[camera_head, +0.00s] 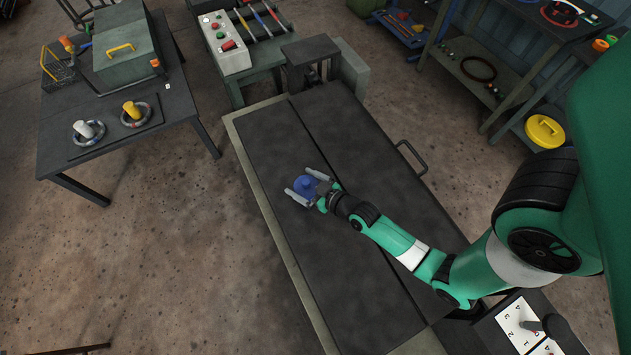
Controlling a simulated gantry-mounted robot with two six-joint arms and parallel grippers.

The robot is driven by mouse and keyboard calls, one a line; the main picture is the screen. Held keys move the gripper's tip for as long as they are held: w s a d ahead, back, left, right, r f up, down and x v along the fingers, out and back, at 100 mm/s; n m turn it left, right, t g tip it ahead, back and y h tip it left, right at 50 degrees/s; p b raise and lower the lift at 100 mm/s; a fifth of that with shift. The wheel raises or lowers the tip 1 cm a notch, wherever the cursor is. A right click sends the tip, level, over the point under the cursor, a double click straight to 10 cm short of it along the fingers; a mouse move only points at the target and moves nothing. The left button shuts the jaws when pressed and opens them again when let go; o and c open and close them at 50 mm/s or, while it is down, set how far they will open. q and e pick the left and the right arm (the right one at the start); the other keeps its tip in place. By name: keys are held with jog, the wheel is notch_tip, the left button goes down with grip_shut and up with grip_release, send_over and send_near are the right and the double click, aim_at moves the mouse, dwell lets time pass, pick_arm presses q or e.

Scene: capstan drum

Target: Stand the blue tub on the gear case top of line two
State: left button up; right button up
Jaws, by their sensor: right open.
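The small blue tub (303,184) is on the dark deck (270,150) of the long central platform. My right gripper (308,187) has its two pale fingers apart, one on each side of the tub. I cannot tell whether the fingers touch it. The gripper and its wrist hide part of the tub's right side. A dark boxy housing (311,50) stands at the platform's far end, with a paler grey block (350,66) beside it. I see no label that marks line two or its gear case. My left gripper is not in view.
A dark table (60,135) at left holds a grey-green box (120,55) and white and yellow posts with rope rings. A button box (223,42) stands beyond the platform. A metal handle (412,157) sticks out at the platform's right edge. Shelves are at upper right.

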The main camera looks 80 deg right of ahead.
jog(key=v, duration=1)
jog(key=shift+s+a, duration=0.2)
jog(key=shift+s, duration=0.05)
notch_tip(320, 180, up, 8)
jog(key=n+t, duration=0.1)
jog(key=t, duration=0.2)
send_over(301, 193)
jog(key=w+a+r+n+t+y, duration=0.25)
jog(key=w+r, duration=0.45)
jog(key=r, duration=0.6)
jog(key=w+a+r+n+t+y, duration=0.1)
jog(key=w+a+r+t, duration=0.35)
jog(key=r, duration=0.75)
jog(key=s+a+r+t+y, duration=0.1)
jog(key=a+r, duration=0.2)
jog(key=r, duration=0.7)
jog(key=s+a+r+n+t+y, duration=0.1)
jog(key=s+a+r+t, duration=0.1)
jog(key=r, duration=0.8)
jog(key=s+a+r+t+y, duration=0.2)
jog(key=a+r, duration=0.2)
jog(key=r, duration=0.7)
jog(key=shift+r, duration=0.1)
